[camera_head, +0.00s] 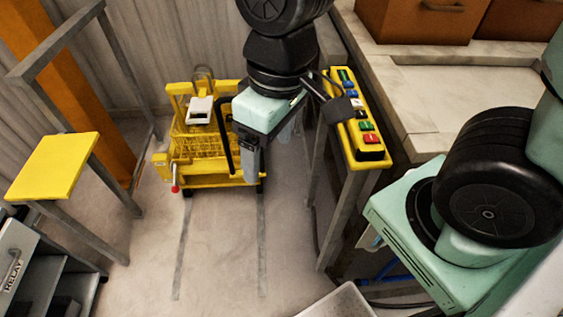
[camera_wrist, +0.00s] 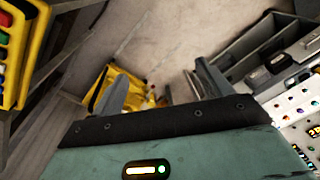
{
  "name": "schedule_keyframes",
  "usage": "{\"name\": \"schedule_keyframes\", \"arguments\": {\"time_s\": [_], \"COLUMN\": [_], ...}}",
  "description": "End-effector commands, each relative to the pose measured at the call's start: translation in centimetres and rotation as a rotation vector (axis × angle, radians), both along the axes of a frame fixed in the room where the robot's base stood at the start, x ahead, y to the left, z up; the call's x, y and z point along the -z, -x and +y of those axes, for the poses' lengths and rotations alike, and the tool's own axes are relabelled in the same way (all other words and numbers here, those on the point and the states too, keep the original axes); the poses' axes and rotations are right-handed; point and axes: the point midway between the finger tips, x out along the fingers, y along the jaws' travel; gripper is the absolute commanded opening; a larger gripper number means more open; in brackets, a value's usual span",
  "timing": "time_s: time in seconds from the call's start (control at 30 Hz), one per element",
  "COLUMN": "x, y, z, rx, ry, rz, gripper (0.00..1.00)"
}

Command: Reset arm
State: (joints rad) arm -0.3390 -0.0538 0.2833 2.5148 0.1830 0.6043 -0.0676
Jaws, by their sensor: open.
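My arm hangs from the top of the head view, and my gripper (camera_head: 250,165) points down over the floor in front of the yellow cart. In the wrist view the two grey fingers of my gripper (camera_wrist: 164,90) stand well apart with nothing held between them. Part of the yellow cart (camera_wrist: 100,85) shows beyond the fingers there, some way below. In the head view the gripper hides part of the yellow cart (camera_head: 205,180). No contact between the gripper and anything can be made out.
A yellow button panel (camera_head: 355,120) on a grey stand is close to the right of my arm. A yellow-topped stand (camera_head: 50,165) and a relay cabinet (camera_head: 15,262) are at left. Brown boxes (camera_head: 415,20) sit on the ledge at back right. The central floor (camera_head: 222,250) is clear.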

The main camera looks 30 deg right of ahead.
Motion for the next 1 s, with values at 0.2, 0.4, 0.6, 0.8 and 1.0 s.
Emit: {"name": "schedule_keyframes", "arguments": {"time_s": [0.2,0.4,0.6,0.8,1.0], "x": [-0.1,-0.1,1.4,5.6,7.0], "y": [4.5,4.5,4.4,4.4,4.4], "z": [0.6,0.6,0.6,0.5,0.5], "rx": [-0.138,-0.136,-0.135,-0.133,-0.134], "ry": [0.067,0.067,0.066,0.067,0.067], "rz": [0.005,0.005,0.005,0.004,0.005], "gripper": [0.78,0.78,0.78,0.78,0.78]}}
